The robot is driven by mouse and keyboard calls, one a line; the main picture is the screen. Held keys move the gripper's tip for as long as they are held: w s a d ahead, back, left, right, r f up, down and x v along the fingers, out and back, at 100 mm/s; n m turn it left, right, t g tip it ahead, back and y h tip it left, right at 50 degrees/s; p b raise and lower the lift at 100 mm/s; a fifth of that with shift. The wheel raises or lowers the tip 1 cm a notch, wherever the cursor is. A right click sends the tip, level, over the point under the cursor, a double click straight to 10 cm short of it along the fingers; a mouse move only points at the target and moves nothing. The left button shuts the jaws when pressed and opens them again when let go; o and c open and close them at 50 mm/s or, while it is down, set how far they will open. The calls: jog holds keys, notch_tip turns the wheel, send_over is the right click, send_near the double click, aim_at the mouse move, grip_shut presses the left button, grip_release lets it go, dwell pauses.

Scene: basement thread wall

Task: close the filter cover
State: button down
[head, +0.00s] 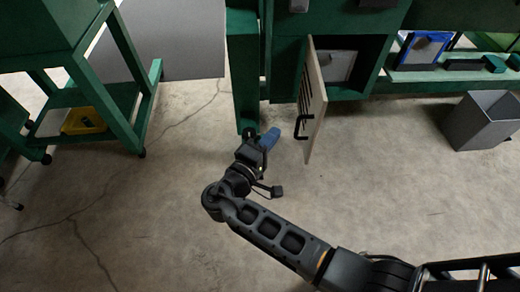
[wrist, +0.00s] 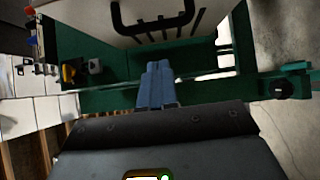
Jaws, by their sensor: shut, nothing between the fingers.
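The filter cover (head: 314,95) is a pale hinged panel with a black handle (head: 303,127). It stands swung open at the front of a green cabinet, showing nearly edge-on in the head view. In the wrist view the cover (wrist: 205,22) is at the top, with dark slots and its black handle (wrist: 152,28). Behind it the cabinet's opening shows a grey panel (head: 340,66) inside. My gripper (head: 269,138) has blue fingers, pressed together and empty, left of the cover's handle and apart from it. The fingers also show in the wrist view (wrist: 157,85).
A green post (head: 243,80) stands just beyond my gripper, left of the cabinet. A green cart with a yellow tray (head: 83,121) is at the left. A grey bin (head: 482,120) stands at the right. The concrete floor (head: 380,190) between is clear.

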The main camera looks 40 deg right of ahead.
jog(key=shift+s+d, duration=0.45)
jog(key=shift+d, duration=0.4)
jog(key=shift+s+d, duration=0.45)
jog(key=shift+d, duration=0.4)
jog(key=shift+s, duration=0.15)
